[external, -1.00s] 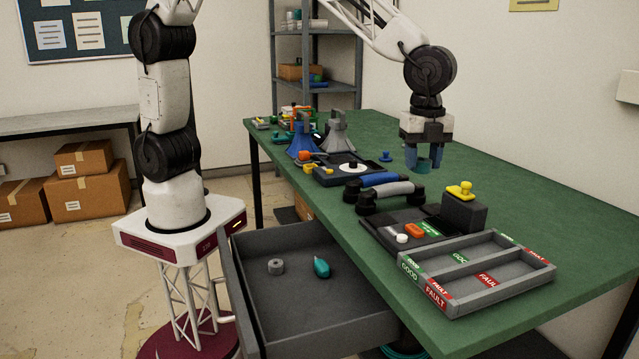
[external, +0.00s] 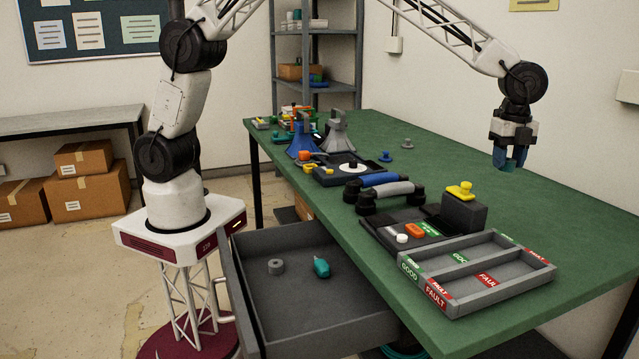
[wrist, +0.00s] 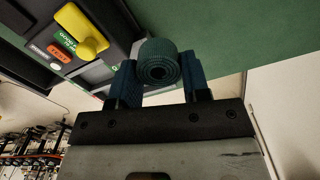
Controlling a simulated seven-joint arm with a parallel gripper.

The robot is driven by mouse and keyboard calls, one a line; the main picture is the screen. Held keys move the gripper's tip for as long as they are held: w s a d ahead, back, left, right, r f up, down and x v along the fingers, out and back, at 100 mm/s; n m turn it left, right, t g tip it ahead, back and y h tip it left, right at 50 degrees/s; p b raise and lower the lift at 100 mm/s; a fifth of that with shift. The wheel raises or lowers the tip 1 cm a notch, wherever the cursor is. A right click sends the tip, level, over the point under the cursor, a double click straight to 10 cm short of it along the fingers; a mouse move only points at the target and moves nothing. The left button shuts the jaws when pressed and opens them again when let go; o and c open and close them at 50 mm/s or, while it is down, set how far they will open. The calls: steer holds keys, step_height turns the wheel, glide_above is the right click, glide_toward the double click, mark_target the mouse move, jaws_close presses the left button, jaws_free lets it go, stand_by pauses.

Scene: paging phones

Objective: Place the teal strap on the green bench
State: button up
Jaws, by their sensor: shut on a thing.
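The teal strap (wrist: 157,62) is a rolled coil. It sits between the blue fingers of my gripper (wrist: 158,82) in the wrist view, and the fingers are shut on it. In the external view my gripper (external: 509,160) hangs over the right rear part of the green bench (external: 560,225), with the teal strap (external: 513,163) mostly hidden by the fingers. I cannot tell exactly how high the strap is above the bench top.
A two-compartment grey tray (external: 530,283) stands at the bench's near end, beside a dark box with a yellow knob (external: 460,190). Blue and grey handsets (external: 390,190) lie mid-bench. An open drawer (external: 300,315) juts out in front. The right side of the bench is clear.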

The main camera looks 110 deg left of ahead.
steer(key=w+a+f, duration=0.1)
steer(key=w+a, duration=0.1)
steer(key=a, duration=0.1)
glide_above(502, 226)
step_height(502, 226, down, 5)
steer(key=shift+r, duration=0.2)
stand_by(0.4)
steer(key=shift+f, duration=3.15)
steer(key=shift+f, duration=0.1)
steer(key=shift+f, duration=1.75)
steer(key=shift+f, duration=0.1)
